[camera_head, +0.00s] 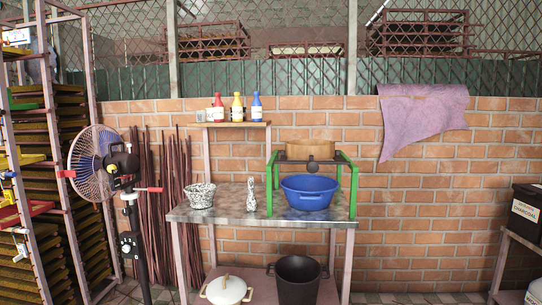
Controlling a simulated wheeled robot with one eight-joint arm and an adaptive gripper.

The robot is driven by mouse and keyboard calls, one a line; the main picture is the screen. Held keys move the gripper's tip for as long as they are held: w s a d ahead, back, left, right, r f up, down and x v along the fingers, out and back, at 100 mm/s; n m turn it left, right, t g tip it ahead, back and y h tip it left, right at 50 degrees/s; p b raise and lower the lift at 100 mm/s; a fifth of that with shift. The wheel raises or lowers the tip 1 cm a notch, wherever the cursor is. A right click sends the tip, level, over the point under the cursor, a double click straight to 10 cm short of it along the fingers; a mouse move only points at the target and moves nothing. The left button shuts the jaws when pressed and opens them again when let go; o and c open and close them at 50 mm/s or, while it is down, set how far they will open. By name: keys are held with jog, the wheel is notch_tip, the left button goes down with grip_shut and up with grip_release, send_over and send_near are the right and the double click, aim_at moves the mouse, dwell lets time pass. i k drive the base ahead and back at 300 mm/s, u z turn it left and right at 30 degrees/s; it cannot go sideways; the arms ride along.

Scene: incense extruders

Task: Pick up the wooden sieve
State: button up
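The wooden sieve (310,149) is a round, shallow, light-brown ring. It rests at the top of a green frame (354,190) that stands on the metal-topped table (238,214). A small dark round thing (313,166) shows just below the sieve's front. A blue basin (309,193) sits under the sieve, between the green frame's legs. The inside of the sieve is hidden at this angle. My gripper is not in view.
A speckled bowl (200,195) and speckled bottle-like object (251,195) stand on the table. Red, yellow and blue bottles (237,107) stand on a raised shelf behind. A fan (92,152) stands at left. Pots (298,280) sit below; a dark box (526,213) is at right.

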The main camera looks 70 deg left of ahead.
aim_at(298, 149)
jog(key=u, duration=2.65)
